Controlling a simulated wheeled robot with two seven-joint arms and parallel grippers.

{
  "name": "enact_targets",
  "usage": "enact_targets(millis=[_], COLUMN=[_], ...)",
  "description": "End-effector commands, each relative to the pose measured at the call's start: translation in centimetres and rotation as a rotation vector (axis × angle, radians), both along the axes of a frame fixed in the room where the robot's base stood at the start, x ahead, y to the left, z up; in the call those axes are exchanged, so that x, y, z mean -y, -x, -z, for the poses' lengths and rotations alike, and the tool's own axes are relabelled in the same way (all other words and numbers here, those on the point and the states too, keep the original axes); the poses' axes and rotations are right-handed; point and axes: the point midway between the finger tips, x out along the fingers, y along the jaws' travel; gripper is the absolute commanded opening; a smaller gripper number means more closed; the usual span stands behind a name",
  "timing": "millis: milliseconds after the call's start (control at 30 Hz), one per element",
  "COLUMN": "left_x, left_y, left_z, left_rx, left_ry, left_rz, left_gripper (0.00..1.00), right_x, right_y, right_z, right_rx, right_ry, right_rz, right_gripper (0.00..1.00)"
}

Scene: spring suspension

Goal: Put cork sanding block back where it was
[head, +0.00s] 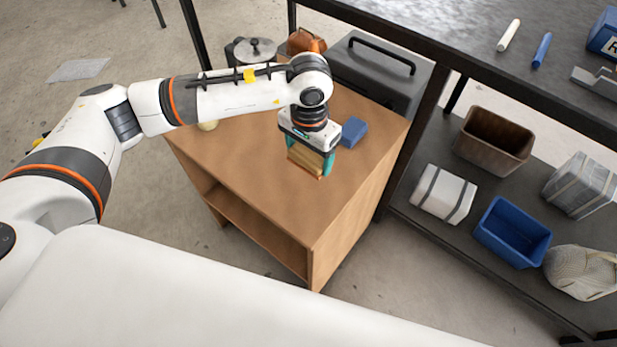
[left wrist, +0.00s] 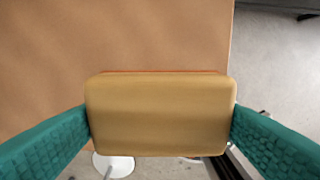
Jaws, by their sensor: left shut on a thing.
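The cork sanding block (head: 304,162) is a tan block with an orange-brown edge, held between the teal fingers of my left gripper (head: 309,160) over the wooden cabinet top (head: 250,170). In the left wrist view the block (left wrist: 161,114) fills the space between both fingers of the gripper (left wrist: 160,125), which touch its short ends. I cannot tell whether the block's underside touches the cabinet top. My right gripper is not in view.
A blue block (head: 354,132) lies on the cabinet just right of my left gripper. A dark grey case (head: 375,75) and an orange-brown item (head: 306,42) are behind. A dark shelf with bins, including a blue one (head: 512,232), stands right. The cabinet's front top is clear.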

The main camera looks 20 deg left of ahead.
Motion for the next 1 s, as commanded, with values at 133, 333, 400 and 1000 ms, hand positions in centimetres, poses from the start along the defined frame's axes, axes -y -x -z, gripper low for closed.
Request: enact_targets(millis=[133, 333, 400, 1000], left_x=[0.0, 0.0, 0.0, -0.1], left_y=[0.2, 0.1, 0.1, 0.1], left_z=[2.8, 4.5, 5.2, 8.3], left_rx=[-0.005, -0.001, -0.002, 0.0], left_ry=[-0.001, 0.0, 0.0, -0.001], left_rz=[-0.002, -0.001, -0.002, -0.002], left_gripper=[0.56, 0.56, 0.56, 0.8], right_x=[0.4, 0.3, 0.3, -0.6], right_y=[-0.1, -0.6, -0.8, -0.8], right_z=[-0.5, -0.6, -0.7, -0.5], right_rx=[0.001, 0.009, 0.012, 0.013], right_ry=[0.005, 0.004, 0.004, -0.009], right_rz=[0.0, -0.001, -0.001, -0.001], right_gripper=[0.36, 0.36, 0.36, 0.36])
